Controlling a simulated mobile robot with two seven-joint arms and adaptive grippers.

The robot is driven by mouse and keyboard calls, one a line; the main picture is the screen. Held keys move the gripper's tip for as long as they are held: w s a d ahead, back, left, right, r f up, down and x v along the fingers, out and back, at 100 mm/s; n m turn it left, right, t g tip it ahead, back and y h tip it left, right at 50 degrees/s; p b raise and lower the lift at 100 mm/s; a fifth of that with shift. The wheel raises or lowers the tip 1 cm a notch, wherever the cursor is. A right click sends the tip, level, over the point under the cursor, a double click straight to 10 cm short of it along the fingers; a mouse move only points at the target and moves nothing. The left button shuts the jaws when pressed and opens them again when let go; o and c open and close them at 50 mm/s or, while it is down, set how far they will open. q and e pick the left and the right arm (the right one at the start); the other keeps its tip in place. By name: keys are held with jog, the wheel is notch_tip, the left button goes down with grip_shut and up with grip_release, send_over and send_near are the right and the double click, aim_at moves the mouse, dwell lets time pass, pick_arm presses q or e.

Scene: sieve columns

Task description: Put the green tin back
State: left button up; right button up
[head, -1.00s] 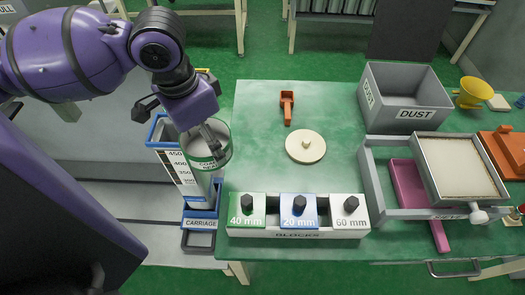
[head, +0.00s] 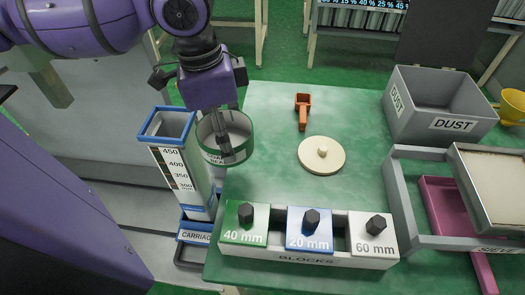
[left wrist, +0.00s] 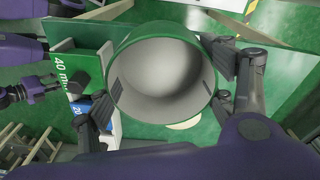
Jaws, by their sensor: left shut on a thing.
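The green tin (head: 213,153) is a round, open-topped tin with a green rim, a green band and a partly hidden label. My left gripper (head: 226,150) is shut on its wall and holds it above the table's left edge, right of the tall graduated column (head: 182,172). In the left wrist view the tin (left wrist: 160,75) shows a smooth, pale inside with nothing visible in it. What looks like my right gripper (left wrist: 38,90) shows small at the left of that view; its jaws are unclear.
A blocks rack (head: 300,258) stands at the table's front. A cream lid with a knob (head: 322,155), an orange scoop (head: 303,110), a grey dust box (head: 440,108) and a sieve frame (head: 397,200) stand on the green table. Free table lies around the lid.

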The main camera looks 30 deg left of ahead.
pick_arm(q)
jog(key=shift+w+d+f+b, duration=0.3)
jog(key=shift+w+d+b, duration=0.15)
jog(key=shift+w, duration=0.25)
jog(key=w+f, duration=0.1)
jog(key=w+d+f+b, duration=0.1)
jog(key=w+f, duration=0.1)
jog(key=w+d+f, duration=0.1)
jog(key=w+f, duration=0.1)
jog(key=shift+w+b, duration=0.1)
jog(key=shift+b, duration=0.3)
jog(key=shift+w+d+f, duration=0.1)
jog(key=shift+w+f, duration=0.4)
jog(key=shift+f, duration=0.15)
jog(key=f, duration=0.2)
jog(key=f+b, duration=0.1)
jog(key=shift+w+f, duration=0.2)
jog(key=shift+f, duration=0.15)
pick_arm(e)
jog(key=f, duration=0.1)
jog(key=s+f, duration=0.1)
jog(key=f, duration=0.2)
jog(key=shift+s, duration=0.35)
jog(key=shift+r, duration=0.15)
pick_arm(q)
jog(key=o, duration=1.6)
